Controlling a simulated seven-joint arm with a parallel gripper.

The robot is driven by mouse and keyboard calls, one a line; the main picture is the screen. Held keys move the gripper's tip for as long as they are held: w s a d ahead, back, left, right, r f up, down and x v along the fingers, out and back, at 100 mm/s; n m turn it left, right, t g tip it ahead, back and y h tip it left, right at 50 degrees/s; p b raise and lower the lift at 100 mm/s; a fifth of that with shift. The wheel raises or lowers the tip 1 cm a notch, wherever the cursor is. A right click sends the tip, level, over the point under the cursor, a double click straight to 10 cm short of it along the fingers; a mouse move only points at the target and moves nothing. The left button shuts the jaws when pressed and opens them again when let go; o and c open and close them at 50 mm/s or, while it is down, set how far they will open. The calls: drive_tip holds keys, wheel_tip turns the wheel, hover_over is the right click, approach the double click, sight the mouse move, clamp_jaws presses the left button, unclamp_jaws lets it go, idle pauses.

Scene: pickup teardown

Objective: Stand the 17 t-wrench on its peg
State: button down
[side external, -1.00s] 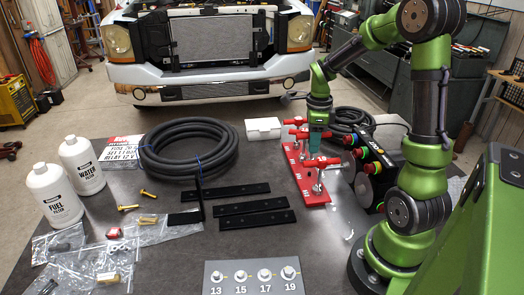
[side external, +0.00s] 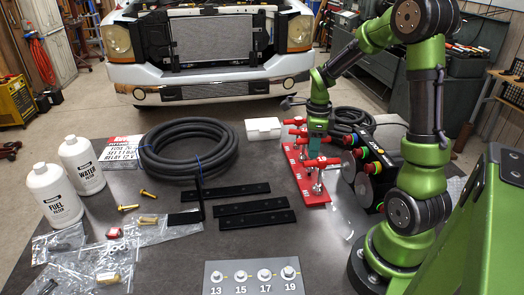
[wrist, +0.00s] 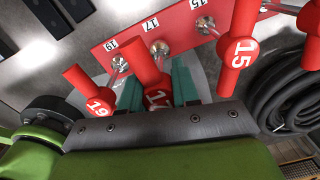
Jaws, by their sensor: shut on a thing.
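The 17 t-wrench has a red cross handle (wrist: 146,66), and its end cap marked 17 sits between my teal fingertips in the wrist view. My gripper (side external: 318,147) is shut on this handle, above the red peg board (side external: 304,182). The 17 peg (wrist: 160,48), a metal stud beside its label, shows just beyond the handle. The handle and fingers hide the wrench's shaft and lower end, so I cannot tell whether it is seated. The 19 t-wrench (wrist: 90,92) is at the left and the 15 t-wrench (wrist: 240,42) at the right.
Other red handles stand close on both sides of my gripper. A coiled black hose (side external: 188,150), a white box (side external: 263,128) and black flat bars (side external: 250,204) lie to the left. A black box with coloured buttons (side external: 372,165) stands close right. A grey board with bolts (side external: 254,277) lies in front.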

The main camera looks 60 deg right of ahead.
drive_tip(key=shift+f, duration=1)
drive_tip(key=c, duration=0.8)
unclamp_jaws()
drive_tip(key=shift+o, duration=0.2)
drive_tip(key=shift+r, duration=3.55)
